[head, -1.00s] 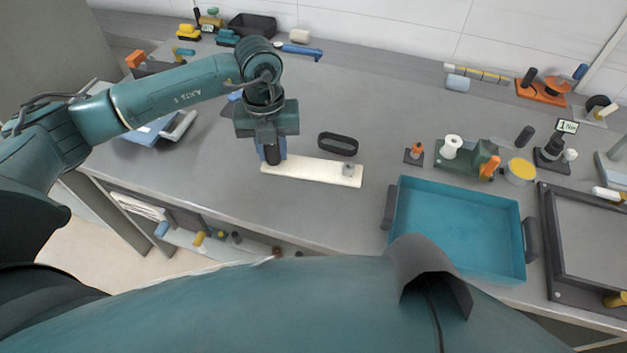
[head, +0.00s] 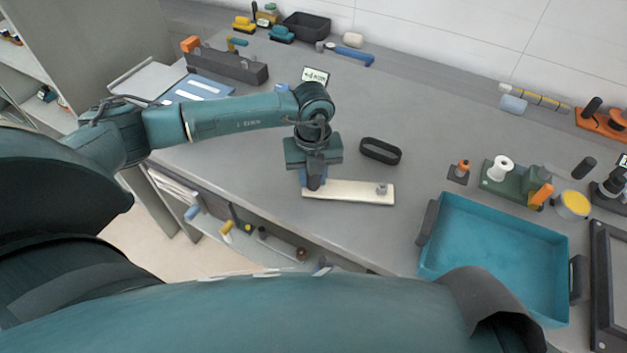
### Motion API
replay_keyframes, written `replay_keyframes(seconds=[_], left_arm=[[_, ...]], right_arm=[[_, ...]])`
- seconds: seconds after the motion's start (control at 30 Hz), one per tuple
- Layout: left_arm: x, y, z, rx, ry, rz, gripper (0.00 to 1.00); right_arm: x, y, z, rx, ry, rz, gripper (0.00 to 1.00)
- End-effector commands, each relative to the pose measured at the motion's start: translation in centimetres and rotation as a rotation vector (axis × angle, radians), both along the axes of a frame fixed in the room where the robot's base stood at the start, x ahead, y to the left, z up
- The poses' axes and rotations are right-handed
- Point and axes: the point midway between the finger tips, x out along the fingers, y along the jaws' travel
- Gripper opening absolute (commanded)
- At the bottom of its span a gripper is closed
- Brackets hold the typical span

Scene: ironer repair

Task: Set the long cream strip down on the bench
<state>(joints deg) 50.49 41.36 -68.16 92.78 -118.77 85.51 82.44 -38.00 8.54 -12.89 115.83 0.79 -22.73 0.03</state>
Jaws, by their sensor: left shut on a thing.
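The long cream strip (head: 348,191) lies level at the bench's front part, with a small grey knob (head: 381,189) near its right end. My left gripper (head: 314,184) points down at the strip's left end and is shut on it; the fingertips are partly hidden by the gripper body. The strip is at or very close to the grey bench top (head: 250,165); I cannot tell whether it touches. My right gripper is not in view.
A black oval band (head: 380,151) lies just behind the strip. A teal tray (head: 493,243) stands to the right, with a small orange-topped piece (head: 461,170) and a green fixture (head: 511,183) behind it.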

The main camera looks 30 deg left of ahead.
Motion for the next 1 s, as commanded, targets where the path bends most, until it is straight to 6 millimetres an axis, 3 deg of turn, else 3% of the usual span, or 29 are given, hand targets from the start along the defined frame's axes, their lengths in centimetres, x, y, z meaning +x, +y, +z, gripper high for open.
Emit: replay_keyframes(seconds=[0.37,0.4,0.6,0.87,1.0], left_arm=[[0.1,0.0,-0.6,-0.001,-0.002,0.000,0.01],[0.0,0.0,-0.5,0.000,-0.001,0.000,0.29],[0.0,0.0,-0.5,-0.001,-0.001,0.000,0.45],[0.0,0.0,-0.4,0.000,-0.001,0.000,0.49],[0.1,0.0,0.6,-0.001,-0.002,0.000,0.49]], right_arm=[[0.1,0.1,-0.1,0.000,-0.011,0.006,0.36],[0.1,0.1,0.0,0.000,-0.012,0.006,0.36],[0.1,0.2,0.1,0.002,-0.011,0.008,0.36],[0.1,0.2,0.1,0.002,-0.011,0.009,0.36],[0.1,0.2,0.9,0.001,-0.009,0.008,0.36]])
